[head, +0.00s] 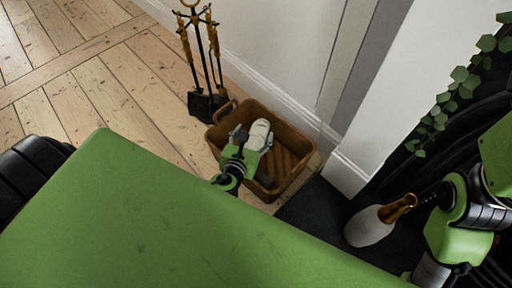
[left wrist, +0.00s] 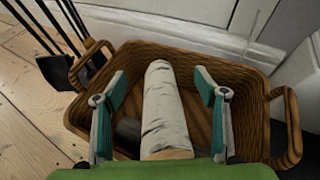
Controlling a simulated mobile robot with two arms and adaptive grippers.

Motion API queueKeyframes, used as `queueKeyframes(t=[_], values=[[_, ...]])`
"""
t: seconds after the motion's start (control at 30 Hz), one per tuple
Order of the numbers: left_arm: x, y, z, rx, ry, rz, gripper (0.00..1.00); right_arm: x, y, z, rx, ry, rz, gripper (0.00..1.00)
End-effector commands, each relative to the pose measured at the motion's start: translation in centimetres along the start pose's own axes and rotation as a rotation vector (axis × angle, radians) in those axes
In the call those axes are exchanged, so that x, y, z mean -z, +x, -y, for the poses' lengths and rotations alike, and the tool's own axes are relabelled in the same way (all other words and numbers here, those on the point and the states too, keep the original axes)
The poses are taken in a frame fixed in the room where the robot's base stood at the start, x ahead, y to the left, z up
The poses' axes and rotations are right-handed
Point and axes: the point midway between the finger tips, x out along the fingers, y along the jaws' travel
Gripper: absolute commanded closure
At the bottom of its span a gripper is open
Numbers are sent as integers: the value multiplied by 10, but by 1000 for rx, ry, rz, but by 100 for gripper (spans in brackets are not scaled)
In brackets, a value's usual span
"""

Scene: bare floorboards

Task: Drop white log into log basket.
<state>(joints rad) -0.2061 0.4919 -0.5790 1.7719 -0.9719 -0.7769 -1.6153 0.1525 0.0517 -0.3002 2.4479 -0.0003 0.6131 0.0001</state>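The white log (left wrist: 165,105) has pale, bark-like sides and a light-brown cut end. It lies lengthwise between the fingers of my left gripper (left wrist: 163,92), with a gap on each side. The fingers are apart. In the head view, my left gripper (head: 246,150) and the white log (head: 260,132) are over the brown wicker log basket (head: 219,132). The basket's rim and two handles show in the left wrist view (left wrist: 283,93). I cannot tell whether the log touches the basket floor.
A fireplace tool stand (head: 203,100) stands just behind and left of the basket. A white wall with a baseboard (head: 262,95) runs behind it. Wooden floorboards (head: 110,90) are clear at the left.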

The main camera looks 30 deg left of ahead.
Motion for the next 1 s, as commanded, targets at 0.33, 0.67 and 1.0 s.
queueKeyframes(t=[0.33, 0.67, 1.0], values=[[3, -3, 0, 0, 0, -5, 35, 0, -1, 0, 0, 0, 2, 100], [3, -61, 0, 1, 0, -6, 35, 0, -1, 0, 0, 0, 1, 100], [1, -114, 0, 0, 0, -3, 35, 0, -1, 0, 0, 0, 1, 100]])
